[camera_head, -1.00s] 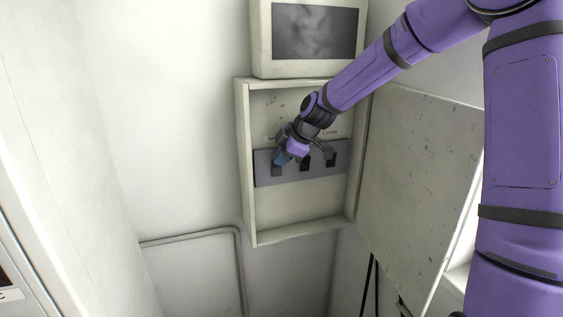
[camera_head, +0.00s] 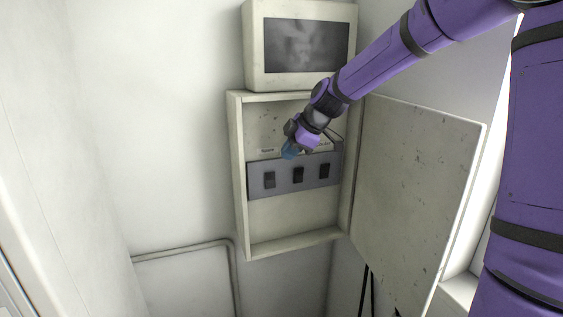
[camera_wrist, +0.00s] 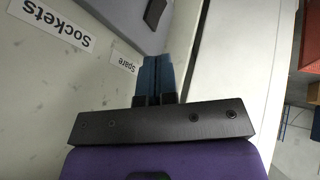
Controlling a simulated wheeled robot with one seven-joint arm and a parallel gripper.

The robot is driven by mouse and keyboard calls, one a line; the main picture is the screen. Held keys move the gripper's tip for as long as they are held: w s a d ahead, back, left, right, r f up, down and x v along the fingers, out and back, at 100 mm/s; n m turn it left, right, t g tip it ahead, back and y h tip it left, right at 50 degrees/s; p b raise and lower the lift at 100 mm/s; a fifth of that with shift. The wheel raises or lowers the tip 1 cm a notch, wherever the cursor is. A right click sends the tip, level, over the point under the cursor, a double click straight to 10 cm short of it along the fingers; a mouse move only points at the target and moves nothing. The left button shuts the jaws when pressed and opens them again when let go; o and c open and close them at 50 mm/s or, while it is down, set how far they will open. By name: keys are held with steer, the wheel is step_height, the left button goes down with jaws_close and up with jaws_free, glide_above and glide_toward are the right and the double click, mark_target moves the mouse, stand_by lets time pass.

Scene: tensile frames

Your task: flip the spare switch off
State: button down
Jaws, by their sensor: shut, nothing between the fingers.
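The spare switch (camera_head: 269,180) is the leftmost of three dark switches on a grey panel (camera_head: 283,188) inside an open wall box. A small label reading Spare (camera_head: 267,150) is above it. I cannot tell which way its lever is tipped. My gripper (camera_head: 289,152) has its blue fingertips up and right of the spare switch, apart from it in the picture. In the wrist view, my gripper (camera_wrist: 157,72) is shut and empty. The Spare label (camera_wrist: 124,63) is beside the fingers there, and a dark switch (camera_wrist: 154,12) shows at the top edge.
The other two switches (camera_head: 298,175) (camera_head: 324,171) are to the right. A Sockets label (camera_wrist: 58,22) shows in the wrist view. The box door (camera_head: 415,190) stands open at right. A grey screen unit (camera_head: 250,45) is above the box.

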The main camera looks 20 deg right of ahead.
steer(key=shift+v, duration=1.6)
steer(key=s+d+r+m+h, duration=0.1)
steer(key=s+m, duration=0.7)
steer(key=s, duration=0.9)
steer(key=s+d+r+m+h, duration=0.1)
steer(key=s+m, duration=0.7)
steer(key=s, duration=0.9)
steer(key=r+h, duration=0.1)
steer(key=h, duration=0.1)
steer(key=shift+r+h, duration=0.3)
steer(key=shift+h, duration=0.1)
